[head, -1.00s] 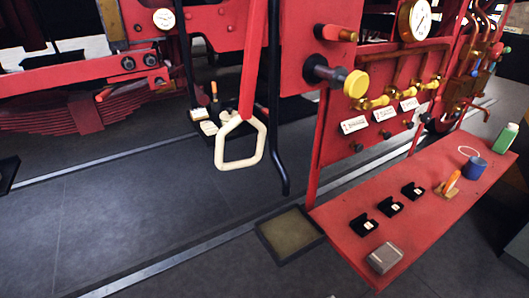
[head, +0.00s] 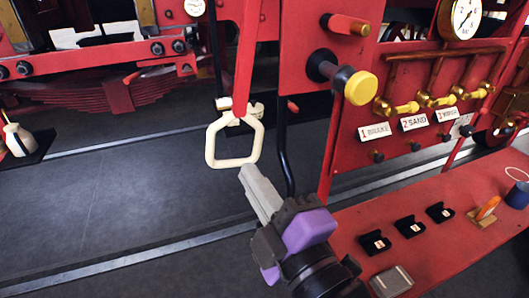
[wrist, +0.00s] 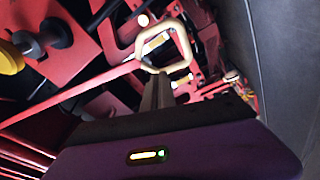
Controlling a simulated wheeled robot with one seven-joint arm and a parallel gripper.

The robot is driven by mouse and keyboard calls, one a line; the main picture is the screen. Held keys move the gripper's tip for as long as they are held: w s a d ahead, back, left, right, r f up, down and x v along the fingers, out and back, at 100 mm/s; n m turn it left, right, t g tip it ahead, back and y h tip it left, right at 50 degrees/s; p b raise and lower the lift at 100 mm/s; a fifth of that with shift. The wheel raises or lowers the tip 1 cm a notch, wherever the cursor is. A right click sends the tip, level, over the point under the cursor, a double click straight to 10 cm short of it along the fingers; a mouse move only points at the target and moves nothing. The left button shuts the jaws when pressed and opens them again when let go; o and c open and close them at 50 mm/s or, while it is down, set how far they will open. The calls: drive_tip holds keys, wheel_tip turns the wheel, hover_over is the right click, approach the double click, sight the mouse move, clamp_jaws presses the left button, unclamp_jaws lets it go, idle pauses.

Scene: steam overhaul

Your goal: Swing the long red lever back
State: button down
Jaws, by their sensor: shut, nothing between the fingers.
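The long red lever (head: 246,62) hangs down in the head view and ends in a cream, loop-shaped handle (head: 211,146). In the wrist view the red lever (wrist: 85,87) comes in from the left, and its cream handle (wrist: 184,47) is just beyond the fingertips. My gripper (head: 246,172) is shut and empty, with its grey fingers pointing up at the lower right of the loop. The gripper (wrist: 160,80) also shows in the wrist view, its fingers near the loop's lower edge. Whether the tips touch the handle I cannot tell.
A black hanging rod (head: 284,150) is just right of the handle. A yellow knob (head: 360,88) sticks out from the red panel. A red bench (head: 420,215) with small black blocks and a grey box (head: 391,281) stands at the right. The floor (head: 110,200) at left is clear.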

sight(251, 157)
drive_tip(key=shift+f+n+g, duration=0.6)
drive_tip(key=shift+f+n, duration=0.6)
drive_tip(key=shift+f, duration=0.05)
drive_tip(key=shift+w+a, duration=0.1)
drive_tip(key=shift+w+f+p, duration=0.2)
drive_tip(key=shift+w+p, duration=1.5)
drive_tip(key=shift+w, duration=2.95)
